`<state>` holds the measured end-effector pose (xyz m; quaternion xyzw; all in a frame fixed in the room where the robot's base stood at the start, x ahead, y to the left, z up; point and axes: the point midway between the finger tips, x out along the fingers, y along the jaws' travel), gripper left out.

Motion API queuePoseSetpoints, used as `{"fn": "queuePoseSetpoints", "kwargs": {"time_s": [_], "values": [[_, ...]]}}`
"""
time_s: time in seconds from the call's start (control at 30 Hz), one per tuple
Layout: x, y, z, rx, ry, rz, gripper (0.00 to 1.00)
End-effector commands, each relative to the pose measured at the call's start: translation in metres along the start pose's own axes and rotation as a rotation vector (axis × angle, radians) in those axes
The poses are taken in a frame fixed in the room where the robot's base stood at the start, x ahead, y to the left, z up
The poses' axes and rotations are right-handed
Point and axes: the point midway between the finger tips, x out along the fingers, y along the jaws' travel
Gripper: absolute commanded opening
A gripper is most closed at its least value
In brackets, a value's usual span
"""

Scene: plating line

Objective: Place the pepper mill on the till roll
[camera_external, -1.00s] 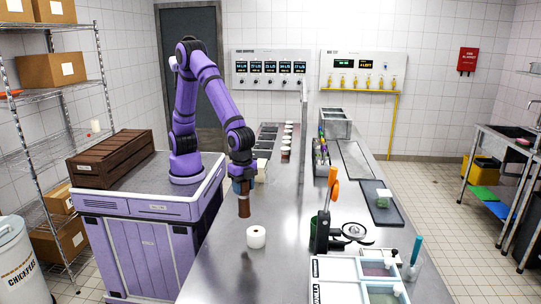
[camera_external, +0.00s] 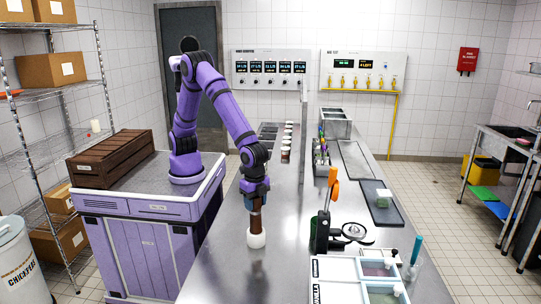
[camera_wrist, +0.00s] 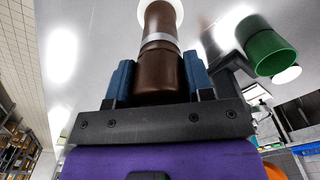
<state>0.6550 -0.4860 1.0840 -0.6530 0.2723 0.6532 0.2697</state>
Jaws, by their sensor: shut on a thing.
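The pepper mill (camera_external: 256,221) is a dark brown cylinder, held upright between the blue fingers of my gripper (camera_external: 257,203). In the wrist view the pepper mill (camera_wrist: 160,72) shows a silver band, and my gripper (camera_wrist: 158,84) is shut on it from both sides. The till roll (camera_external: 256,239) is a white roll on the steel counter, directly below the mill. The mill's lower end meets or overlaps the roll's top in the external view; I cannot tell whether they touch. In the wrist view a white rim of the till roll (camera_wrist: 179,12) shows behind the mill's far end.
The steel counter (camera_external: 220,270) is clear around the roll. To the right stand a black device with an orange handle (camera_external: 334,187) and a white-framed container set (camera_external: 360,282). A green cylinder (camera_wrist: 270,50) shows in the wrist view. A wooden crate (camera_external: 110,158) sits at left.

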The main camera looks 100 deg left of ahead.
Motion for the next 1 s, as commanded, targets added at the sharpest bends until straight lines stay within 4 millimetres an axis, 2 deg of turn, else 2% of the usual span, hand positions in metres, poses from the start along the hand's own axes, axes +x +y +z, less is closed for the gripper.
{"fn": "queuePoseSetpoints", "kwargs": {"time_s": [0.13,0.17,0.2,0.27,0.53,0.67,0.77,1.0], "values": [[0.003,0.0,0.0,0.0,-0.001,0.0,0.03],[0.003,0.0,0.0,0.0,-0.001,0.0,0.52],[0.003,0.0,0.0,0.0,-0.001,0.0,0.61],[0.003,0.0,0.0,0.0,-0.001,0.0,0.73],[0.002,0.0,0.0,0.0,0.0,0.0,0.73],[-0.006,0.0,0.0,0.0,0.002,0.0,0.73],[-0.02,0.0,-0.001,0.0,0.003,0.001,0.73],[-0.068,-0.001,0.0,-0.001,0.004,0.0,0.73]]}}
